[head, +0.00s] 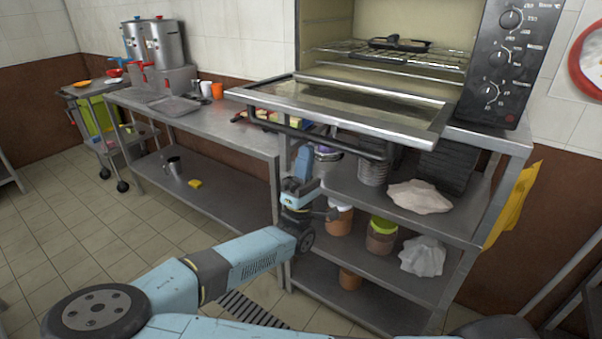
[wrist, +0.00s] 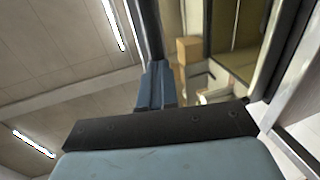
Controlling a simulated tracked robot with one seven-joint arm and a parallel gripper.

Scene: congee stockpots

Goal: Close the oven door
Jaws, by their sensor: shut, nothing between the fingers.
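The oven (head: 385,22) stands on a steel shelf unit at the upper right, with its cavity open. Its glass door (head: 350,101) is folded down, roughly level, sticking out toward me. A dark bar handle (head: 345,147) runs below the door's front edge. My gripper (head: 303,160) is shut and empty, pointing up just under the front of the door, close to the handle. In the wrist view the shut fingers (wrist: 155,85) stand beside a dark bar, probably the handle; whether they touch it I cannot tell.
A wire rack in the oven holds a dark pan (head: 399,44). Jars (head: 381,236) and white cloth-like bundles (head: 419,197) sit on the shelves below the door. A steel table (head: 230,128) with stockpots (head: 165,42) runs left.

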